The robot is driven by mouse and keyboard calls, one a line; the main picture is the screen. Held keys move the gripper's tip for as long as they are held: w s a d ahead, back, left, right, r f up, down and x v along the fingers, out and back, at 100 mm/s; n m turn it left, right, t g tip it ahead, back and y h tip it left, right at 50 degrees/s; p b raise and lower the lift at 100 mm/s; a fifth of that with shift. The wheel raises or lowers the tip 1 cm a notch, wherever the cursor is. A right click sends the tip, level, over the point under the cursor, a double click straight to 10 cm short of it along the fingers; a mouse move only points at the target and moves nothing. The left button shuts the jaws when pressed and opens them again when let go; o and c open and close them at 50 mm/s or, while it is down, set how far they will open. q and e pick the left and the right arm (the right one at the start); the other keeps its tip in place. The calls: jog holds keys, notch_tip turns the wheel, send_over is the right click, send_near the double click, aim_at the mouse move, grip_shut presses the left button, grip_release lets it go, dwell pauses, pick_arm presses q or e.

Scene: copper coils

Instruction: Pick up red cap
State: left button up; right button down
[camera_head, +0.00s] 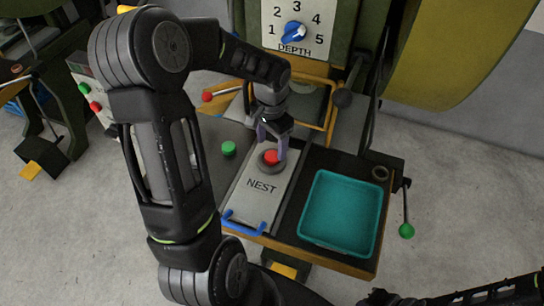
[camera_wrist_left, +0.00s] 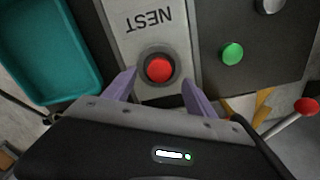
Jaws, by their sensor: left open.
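The red cap (camera_head: 271,157) sits in a dark round ring at the end of the grey plate marked NEST (camera_head: 262,187). In the left wrist view the red cap (camera_wrist_left: 159,69) shows whole inside its ring, near the middle. My left gripper (camera_head: 272,143) is just above the cap, with its purple fingers pointing down. In the wrist view its fingertips (camera_wrist_left: 159,82) are apart on either side of the ring, with nothing held. Part of my right arm shows at the bottom right, but its fingers do not.
A green cap (camera_head: 228,148) is left of the plate. A teal tray (camera_head: 304,222) stands to the right, apparently empty. A blue handle (camera_head: 244,224) is at the plate's front. Behind are a DEPTH dial (camera_head: 293,33), an orange guard frame (camera_head: 331,108) and a red-knobbed lever (camera_head: 208,96).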

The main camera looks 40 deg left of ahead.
aim_at(272, 155)
pick_arm(q)
notch_tip(272, 155, down, 4)
jog(key=shift+f, duration=0.2)
dwell(0.5)
grip_shut()
dwell(0.6)
jog(key=shift+r, duration=0.15)
notch_tip(272, 155, up, 10)
dwell(0.4)
dwell(0.4)
